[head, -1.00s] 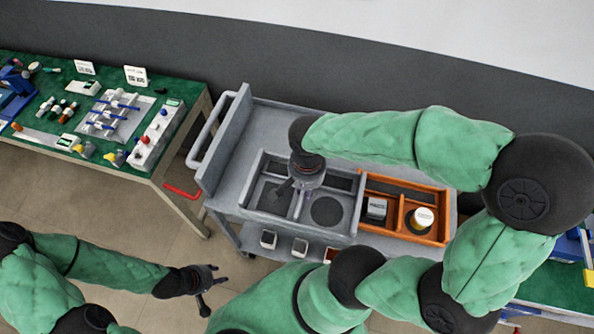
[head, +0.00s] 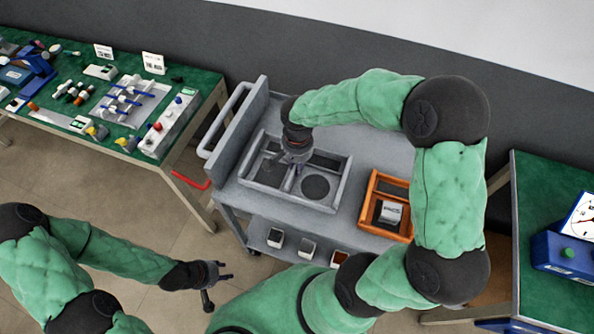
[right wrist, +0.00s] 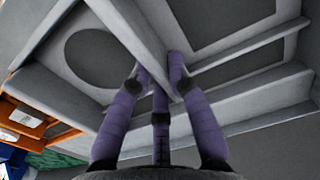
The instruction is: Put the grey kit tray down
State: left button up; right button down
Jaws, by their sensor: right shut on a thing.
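The grey kit tray (head: 287,199) is over the top of the grey cart, left of the orange tray; a clear gap separates them. It has several compartments, one with a dark round recess. My right gripper (head: 294,161) reaches down into its middle and is shut on the tray's divider. The right wrist view shows the purple fingers (right wrist: 162,78) closed around this divider (right wrist: 128,30). The compartments look empty where visible. I cannot tell whether the tray's underside touches the cart. My left gripper (head: 217,273) is open and empty, away from the cart at the lower left.
The cart (head: 372,150) has a raised left end panel and handle. The orange tray (head: 371,188) holds a grey block (head: 391,212); my right arm hides part of it. Small bins (head: 307,248) sit on the lower shelf. Green-topped benches (head: 60,60) stand left and right.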

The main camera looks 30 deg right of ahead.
jog(key=shift+w+f+b, duration=0.2)
jog(key=shift+f+b, duration=0.2)
jog(key=shift+f, duration=1.25)
jog(key=shift+f, duration=0.25)
jog(key=c, duration=1.2)
grip_release()
jog(key=shift+o, duration=0.2)
jog(key=shift+r, duration=0.1)
jog(key=shift+r, duration=0.15)
notch_tip(320, 180, up, 12)
jog(key=p, duration=0.3)
